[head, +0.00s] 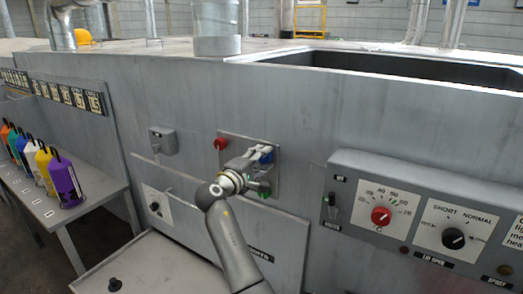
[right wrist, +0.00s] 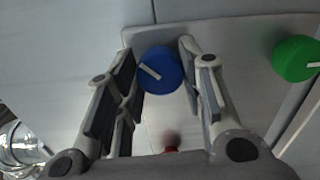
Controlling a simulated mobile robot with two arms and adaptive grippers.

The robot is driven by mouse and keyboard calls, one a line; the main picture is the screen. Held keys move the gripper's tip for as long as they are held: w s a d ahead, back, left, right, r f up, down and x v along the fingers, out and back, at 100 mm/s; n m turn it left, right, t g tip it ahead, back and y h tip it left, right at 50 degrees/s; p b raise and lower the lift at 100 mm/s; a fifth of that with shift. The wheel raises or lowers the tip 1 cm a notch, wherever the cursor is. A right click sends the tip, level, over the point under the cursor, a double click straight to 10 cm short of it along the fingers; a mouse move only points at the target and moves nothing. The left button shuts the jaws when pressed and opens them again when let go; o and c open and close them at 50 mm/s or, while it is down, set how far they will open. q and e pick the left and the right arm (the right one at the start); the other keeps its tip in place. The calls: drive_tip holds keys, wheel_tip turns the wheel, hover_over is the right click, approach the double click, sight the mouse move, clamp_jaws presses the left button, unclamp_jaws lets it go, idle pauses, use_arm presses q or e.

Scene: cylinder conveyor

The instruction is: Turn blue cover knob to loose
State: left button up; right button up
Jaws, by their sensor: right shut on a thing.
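The blue cover knob (right wrist: 160,71) is round with a white pointer line that runs diagonally in the right wrist view. In the head view the blue knob (head: 267,158) sits on a small grey panel on the machine's front wall and is partly covered by my gripper. My right gripper (head: 257,153) reaches the panel from below. In the right wrist view its two fingers stand on either side of the blue knob, and it is shut on it. My left gripper is not in view.
A red knob (head: 221,143) and a green knob (head: 263,190) share the panel; the green knob (right wrist: 295,58) is right of the fingers in the wrist view. A control box (head: 410,180) with dials juts out at right. Coloured bottles (head: 62,180) stand on a shelf at left.

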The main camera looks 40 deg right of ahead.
drive_tip(key=n+p, duration=0.7)
drive_tip(key=shift+r+n, duration=0.1)
drive_tip(key=shift+n, duration=0.3)
idle(0.3)
drive_tip(key=o, duration=1)
drive_tip(key=shift+w, duration=0.1)
drive_tip(key=shift+o, duration=0.2)
drive_tip(key=shift+a, duration=0.1)
drive_tip(key=v, duration=1.2)
